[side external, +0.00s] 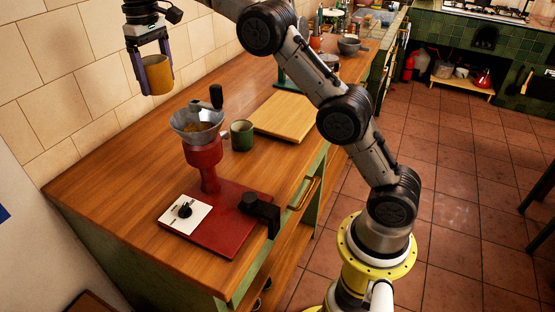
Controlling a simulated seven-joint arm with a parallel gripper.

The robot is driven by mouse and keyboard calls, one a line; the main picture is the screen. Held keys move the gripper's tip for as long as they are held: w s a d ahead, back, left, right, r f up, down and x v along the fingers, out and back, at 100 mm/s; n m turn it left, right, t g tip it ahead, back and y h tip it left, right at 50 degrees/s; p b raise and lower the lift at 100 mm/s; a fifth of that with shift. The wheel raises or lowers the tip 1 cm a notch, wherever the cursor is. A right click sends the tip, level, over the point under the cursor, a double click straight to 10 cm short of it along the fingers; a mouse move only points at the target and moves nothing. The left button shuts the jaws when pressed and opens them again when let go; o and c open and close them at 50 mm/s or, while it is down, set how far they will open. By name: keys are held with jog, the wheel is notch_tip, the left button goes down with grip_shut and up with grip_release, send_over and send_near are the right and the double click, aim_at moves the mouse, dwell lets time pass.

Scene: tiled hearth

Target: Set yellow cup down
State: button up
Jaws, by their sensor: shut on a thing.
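My gripper (152,68) is at the upper left in the side external view, in front of the tiled wall. It is shut on the yellow cup (158,76), with its fingers on either side of the cup. The cup looks upright and is held in the air above the wooden counter (120,165). Part of the cup is hidden behind a finger.
A red grinder (205,160) with a metal hopper and crank stands on a red base (225,225). A green mug (242,135) and a wooden board (285,117) are to its right. Counter left of the grinder is clear. Bowls and utensils stand at the back.

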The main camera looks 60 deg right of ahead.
jog(key=s+d+r+m, duration=0.2)
jog(key=s+d+m, duration=0.3)
jog(key=s, duration=0.7)
jog(key=s+d+r+m, duration=0.2)
jog(key=s+d+m, duration=0.25)
jog(key=s, duration=0.75)
jog(key=s+f+m, duration=0.4)
jog(key=s+f, duration=0.1)
jog(key=s, duration=0.7)
notch_tip(320, 180, down, 10)
jog(key=shift+w+a, duration=0.25)
jog(key=shift+w, duration=0.2)
jog(key=shift+r, duration=0.1)
